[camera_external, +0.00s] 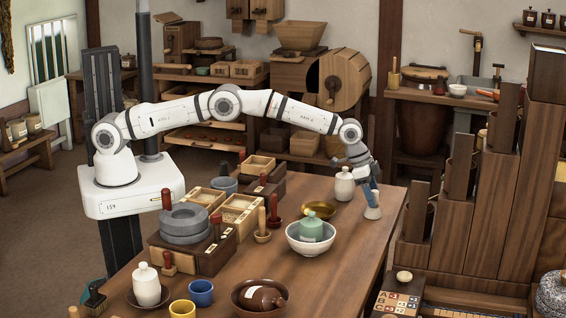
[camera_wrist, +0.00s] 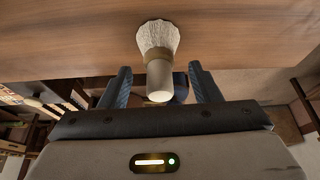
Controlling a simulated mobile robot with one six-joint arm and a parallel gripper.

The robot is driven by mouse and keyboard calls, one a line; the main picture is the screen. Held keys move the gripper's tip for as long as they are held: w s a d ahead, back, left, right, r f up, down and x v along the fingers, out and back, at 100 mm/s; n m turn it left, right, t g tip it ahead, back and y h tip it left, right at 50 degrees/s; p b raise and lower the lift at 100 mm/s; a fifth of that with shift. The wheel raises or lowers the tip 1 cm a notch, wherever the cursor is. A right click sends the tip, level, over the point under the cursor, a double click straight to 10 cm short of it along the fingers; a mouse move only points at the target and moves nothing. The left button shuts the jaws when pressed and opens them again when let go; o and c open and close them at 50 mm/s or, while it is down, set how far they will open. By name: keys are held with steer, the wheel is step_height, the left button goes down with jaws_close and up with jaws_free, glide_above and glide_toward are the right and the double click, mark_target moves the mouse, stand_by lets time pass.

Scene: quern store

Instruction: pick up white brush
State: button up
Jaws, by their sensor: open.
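The white brush (camera_external: 372,211) stands bristles down near the right edge of the wooden table (camera_external: 335,250). In the wrist view the brush (camera_wrist: 158,62) shows pale spread bristles, a tan band and a whitish handle. My gripper (camera_external: 369,194) is above it, pointing down, with its blue-grey fingers around the upper handle. In the wrist view my gripper (camera_wrist: 161,84) is open, with one finger on each side of the handle and visible gaps between. The handle's end lies near the palm.
A white lidded jar (camera_external: 344,184) stands just left of the brush. Tall stepped wooden drawers (camera_external: 490,210) stand right of the table. The table front right is clear.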

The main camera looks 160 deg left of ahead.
steer(key=shift+w+a+f, duration=0.15)
steer(key=shift+w+f, duration=0.05)
steer(key=shift+f, duration=0.45)
steer(key=c, duration=1.1)
